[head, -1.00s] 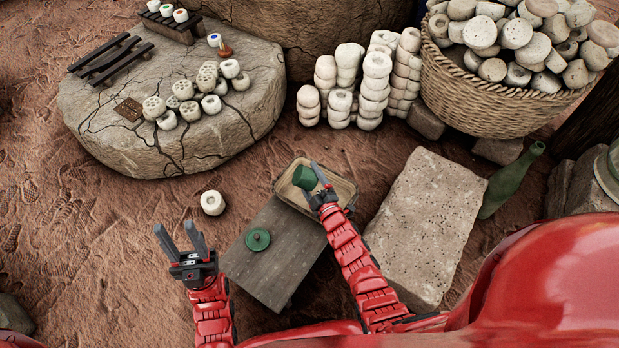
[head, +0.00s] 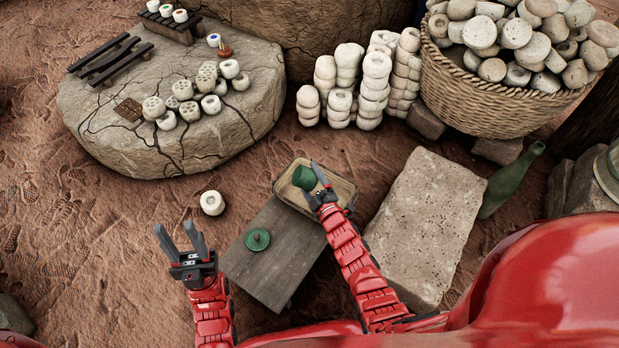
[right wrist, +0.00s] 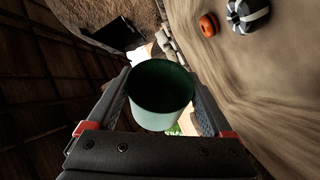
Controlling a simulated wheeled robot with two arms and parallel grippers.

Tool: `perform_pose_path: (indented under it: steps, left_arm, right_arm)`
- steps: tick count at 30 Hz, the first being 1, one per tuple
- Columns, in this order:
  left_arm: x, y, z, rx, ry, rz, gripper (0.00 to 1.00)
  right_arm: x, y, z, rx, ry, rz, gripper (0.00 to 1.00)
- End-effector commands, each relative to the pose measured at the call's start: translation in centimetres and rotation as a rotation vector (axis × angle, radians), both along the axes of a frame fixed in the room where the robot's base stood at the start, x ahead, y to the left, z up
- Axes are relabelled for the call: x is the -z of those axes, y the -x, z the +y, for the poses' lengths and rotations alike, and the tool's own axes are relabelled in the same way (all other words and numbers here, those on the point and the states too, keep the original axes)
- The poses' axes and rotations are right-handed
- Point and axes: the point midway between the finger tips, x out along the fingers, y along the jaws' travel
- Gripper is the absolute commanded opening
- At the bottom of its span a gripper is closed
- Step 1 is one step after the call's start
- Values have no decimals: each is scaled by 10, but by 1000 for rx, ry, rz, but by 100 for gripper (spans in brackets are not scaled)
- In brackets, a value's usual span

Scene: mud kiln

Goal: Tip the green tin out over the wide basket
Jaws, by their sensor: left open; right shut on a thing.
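The green tin (head: 303,178) is held over the wide basket (head: 344,182), a shallow tan rectangular one. My right gripper (head: 315,186) is shut on the tin. The tin looks tilted in the head view, but the exact angle is hard to tell. In the right wrist view the tin (right wrist: 160,92) sits between the fingers, its dark mouth facing the camera, with no contents visible inside. The tin and gripper hide part of the basket's inside. My left gripper (head: 174,229) is open and empty above the bare ground at the left.
A green lid (head: 257,239) lies on a grey wooden board (head: 272,268) beside the basket. A pale stone slab (head: 428,225) and a green bottle (head: 512,182) are to the right. A white ring-shaped piece (head: 212,203) lies on the ground. A round basket (head: 500,108) of stones stands behind.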

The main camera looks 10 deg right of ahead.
Motion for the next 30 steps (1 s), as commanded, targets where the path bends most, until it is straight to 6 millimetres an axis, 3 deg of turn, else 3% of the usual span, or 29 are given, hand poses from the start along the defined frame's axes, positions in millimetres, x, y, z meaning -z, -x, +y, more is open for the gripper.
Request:
perform_pose_path:
  steps: [10,30]
  left_arm:
    - [-5,0,0,0,0,0,45]
    - [-52,0,0,0,0,0,45]
  right_arm:
    - [-6,0,0,-1,0,-1,30]
    - [-64,0,0,0,0,0,30]
